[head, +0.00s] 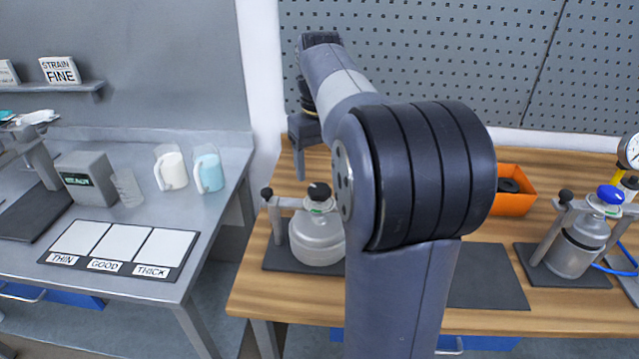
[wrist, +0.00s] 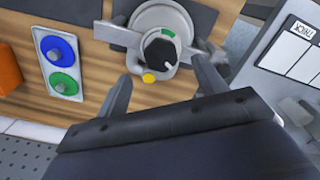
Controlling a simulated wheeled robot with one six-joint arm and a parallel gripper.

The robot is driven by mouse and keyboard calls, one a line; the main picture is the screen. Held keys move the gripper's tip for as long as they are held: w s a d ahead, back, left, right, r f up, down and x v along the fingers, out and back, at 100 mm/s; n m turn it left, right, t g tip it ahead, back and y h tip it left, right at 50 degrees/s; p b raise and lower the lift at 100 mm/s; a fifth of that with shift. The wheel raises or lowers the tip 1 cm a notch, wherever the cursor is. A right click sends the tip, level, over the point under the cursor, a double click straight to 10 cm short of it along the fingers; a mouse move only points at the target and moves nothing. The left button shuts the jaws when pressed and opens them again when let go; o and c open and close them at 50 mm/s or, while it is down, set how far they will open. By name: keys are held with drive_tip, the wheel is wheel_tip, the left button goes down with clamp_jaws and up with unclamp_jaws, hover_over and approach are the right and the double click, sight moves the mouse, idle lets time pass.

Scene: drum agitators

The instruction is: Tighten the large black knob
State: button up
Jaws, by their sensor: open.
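The large black knob (head: 319,191) sits on top of the grey drum (head: 318,240) on the wooden bench. My gripper (wrist: 161,68) is open and empty. Its two fingers show on either side of the knob in that view, apart from it. In the head view my gripper (head: 299,160) hangs above and behind the drum, slightly left of the knob. My arm hides part of the drum's right side. A small yellow knob (wrist: 149,78) shows close to the black knob.
A post with a small dark ball (head: 267,193) stands left of the drum. Another drum with a blue knob (head: 610,195) stands at right. An orange bin (head: 515,205) is behind my arm. In the wrist view a tray (wrist: 43,38) holds blue and green discs.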

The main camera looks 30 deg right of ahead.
sight(320, 189)
wheel_tip(320, 189, down, 6)
drive_tip(key=shift+r, duration=0.25)
drive_tip(key=shift+c, duration=0.6)
drive_tip(key=c, duration=0.9)
